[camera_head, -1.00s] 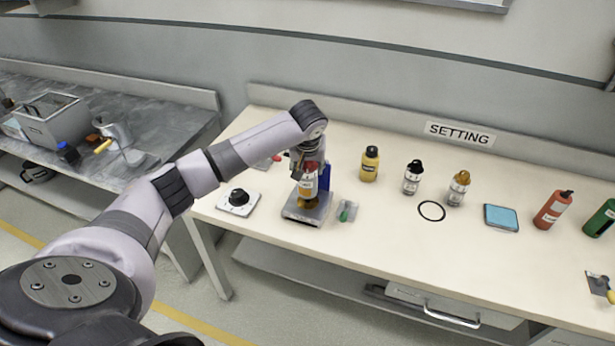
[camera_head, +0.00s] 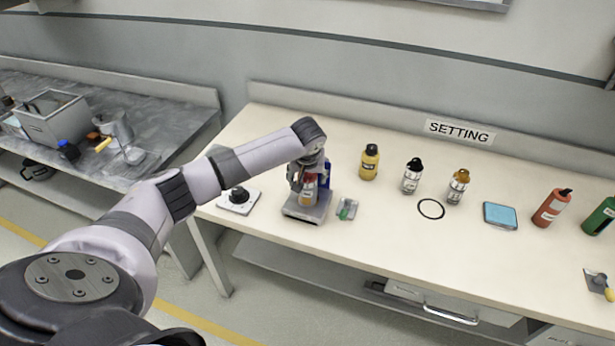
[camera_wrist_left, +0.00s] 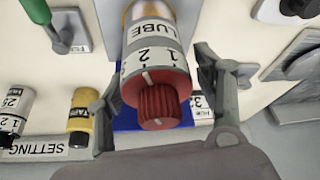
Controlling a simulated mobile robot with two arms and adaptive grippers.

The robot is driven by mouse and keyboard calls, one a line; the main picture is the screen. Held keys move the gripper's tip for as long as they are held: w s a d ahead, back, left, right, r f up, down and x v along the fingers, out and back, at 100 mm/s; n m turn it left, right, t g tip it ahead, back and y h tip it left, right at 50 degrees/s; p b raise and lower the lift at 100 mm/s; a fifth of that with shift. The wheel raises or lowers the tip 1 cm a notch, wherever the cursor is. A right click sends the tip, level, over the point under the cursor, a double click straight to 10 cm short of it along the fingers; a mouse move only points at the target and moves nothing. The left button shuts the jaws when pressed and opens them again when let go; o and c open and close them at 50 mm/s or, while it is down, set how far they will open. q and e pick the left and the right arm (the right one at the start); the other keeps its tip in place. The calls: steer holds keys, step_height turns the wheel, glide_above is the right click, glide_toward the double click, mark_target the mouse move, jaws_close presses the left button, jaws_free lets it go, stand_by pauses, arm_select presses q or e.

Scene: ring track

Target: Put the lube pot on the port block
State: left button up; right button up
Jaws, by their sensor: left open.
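The lube pot (camera_head: 309,188) has a red ribbed cap and a white band marked LUBE and numbers, which shows in the left wrist view (camera_wrist_left: 155,60). It stands upright on the grey port block (camera_head: 296,211), which has a blue part behind it; the pot's lower end is partly hidden. My left gripper (camera_head: 306,178) is at the pot from above. In the left wrist view its open fingers (camera_wrist_left: 160,85) are on either side of the pot, with a gap visible on the right side. My right gripper is not in view.
A black knob on a white plate (camera_head: 238,201) lies left of the block, and a small green-handled item (camera_head: 346,209) right of it. A yellow bottle (camera_head: 369,162), two labelled bottles (camera_head: 412,177), a black ring (camera_head: 431,209) and a blue pad (camera_head: 501,216) stand or lie further right.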

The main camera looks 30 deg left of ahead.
arm_select(q)
steer(key=b+v, duration=0.1)
steer(key=v, duration=1.1)
stand_by(0.5)
